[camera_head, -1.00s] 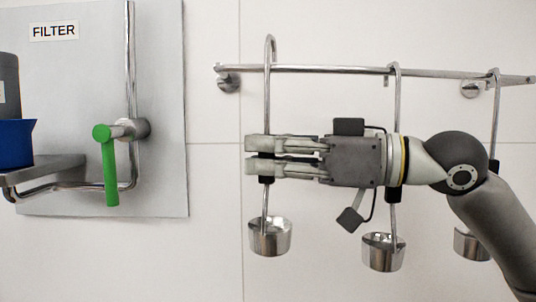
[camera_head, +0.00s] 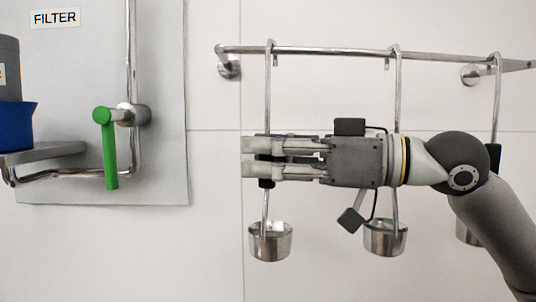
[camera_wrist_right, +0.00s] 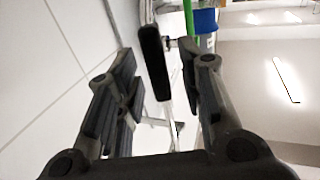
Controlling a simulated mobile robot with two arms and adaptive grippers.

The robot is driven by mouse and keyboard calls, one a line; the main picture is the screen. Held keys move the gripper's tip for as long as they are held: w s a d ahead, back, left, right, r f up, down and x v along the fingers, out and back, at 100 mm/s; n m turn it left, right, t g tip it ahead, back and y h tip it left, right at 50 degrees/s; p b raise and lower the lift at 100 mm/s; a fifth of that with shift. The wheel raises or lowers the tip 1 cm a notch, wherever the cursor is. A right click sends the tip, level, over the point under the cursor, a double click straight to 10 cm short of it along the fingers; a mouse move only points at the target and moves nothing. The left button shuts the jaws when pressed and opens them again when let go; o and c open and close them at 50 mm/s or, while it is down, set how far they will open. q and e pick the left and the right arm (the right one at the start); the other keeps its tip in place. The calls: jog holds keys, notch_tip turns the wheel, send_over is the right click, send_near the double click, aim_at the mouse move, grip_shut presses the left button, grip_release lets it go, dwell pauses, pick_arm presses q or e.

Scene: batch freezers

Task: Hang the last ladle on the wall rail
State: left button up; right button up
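A steel ladle (camera_head: 268,95) hangs upright at the left end of the wall rail (camera_head: 335,51), its hook over the bar. Its cup (camera_head: 270,241) hangs free below. My right gripper (camera_head: 250,158) lies level across its black grip, with a finger above and a finger below in the picture. In the right wrist view the fingers (camera_wrist_right: 160,85) are spread, with the black grip (camera_wrist_right: 154,62) between them and a gap beside it. My left gripper is out of view.
A second ladle (camera_head: 385,238) hangs behind my right gripper and a third (camera_head: 497,95) hangs behind my arm. At left are a FILTER panel (camera_head: 75,100) with a green lever (camera_head: 109,150) and a blue container (camera_head: 16,121) on a shelf.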

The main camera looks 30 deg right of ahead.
jog(key=shift+s+d, duration=0.15)
dwell(0.3)
jog(key=v, duration=1.1)
jog(key=shift+s+d, duration=0.2)
jog(key=shift+s, duration=0.1)
